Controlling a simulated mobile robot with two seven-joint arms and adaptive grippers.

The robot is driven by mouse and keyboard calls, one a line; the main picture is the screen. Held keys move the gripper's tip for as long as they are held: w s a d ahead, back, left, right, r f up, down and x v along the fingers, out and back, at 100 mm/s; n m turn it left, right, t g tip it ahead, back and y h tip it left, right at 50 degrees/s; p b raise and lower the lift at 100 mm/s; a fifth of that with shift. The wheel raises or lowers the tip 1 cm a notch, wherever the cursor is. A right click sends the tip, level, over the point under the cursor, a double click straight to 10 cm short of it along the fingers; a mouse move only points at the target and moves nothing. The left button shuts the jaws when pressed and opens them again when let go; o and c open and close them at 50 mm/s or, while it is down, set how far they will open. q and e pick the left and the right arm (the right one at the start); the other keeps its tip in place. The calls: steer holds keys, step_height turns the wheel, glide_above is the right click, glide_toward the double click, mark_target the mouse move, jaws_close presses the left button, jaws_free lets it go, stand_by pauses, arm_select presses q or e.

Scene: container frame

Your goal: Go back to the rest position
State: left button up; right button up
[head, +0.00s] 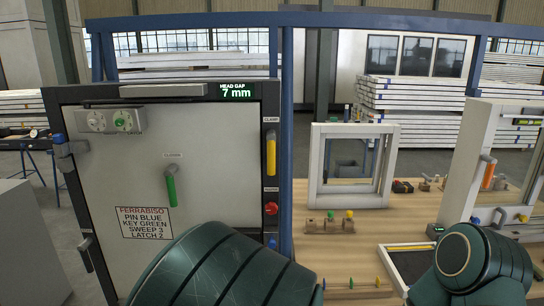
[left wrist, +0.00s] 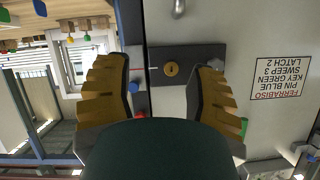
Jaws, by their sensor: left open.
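My left gripper (left wrist: 158,88) shows in the left wrist view with its two ridged, yellow-brown fingers wide apart and nothing between them. Behind the fingers are the edge of a grey door panel (left wrist: 225,25) and a dark lock plate (left wrist: 187,66) with a brass cylinder. I cannot tell the distance to them. In the head view my left arm (head: 225,270) rises at the bottom centre, in front of the door panel (head: 200,190), and its gripper is hidden. My right arm (head: 475,265) is at the lower right; its gripper is out of view.
The dark door frame (head: 270,150) carries a yellow clamp handle (head: 271,153), a red button (head: 271,208) and a "7 mm" head gap display (head: 236,92). A green handle (head: 171,187) is on the panel. At right, a wooden bench (head: 350,240) holds a white window frame (head: 318,165) and small parts.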

arm_select(q)
steer(key=s+a+f+n+g+h, duration=0.1)
steer(key=s+a+f+g, duration=0.2)
steer(key=f, duration=0.4)
steer(key=s+a+f+n+g, duration=0.1)
steer(key=s+f+g, duration=0.2)
steer(key=s+f, duration=0.3)
steer(key=s+a+f+g+h, duration=0.1)
steer(key=s+a+f+g, duration=0.15)
steer(key=f, duration=0.45)
steer(key=s+d+f+n+g+h, duration=0.1)
steer(key=s+d+f+g+h, duration=0.1)
steer(key=s, duration=0.5)
steer(key=shift+f+n+g+h, duration=0.3)
steer(key=shift+g, duration=0.25)
steer(key=shift+a, duration=0.15)
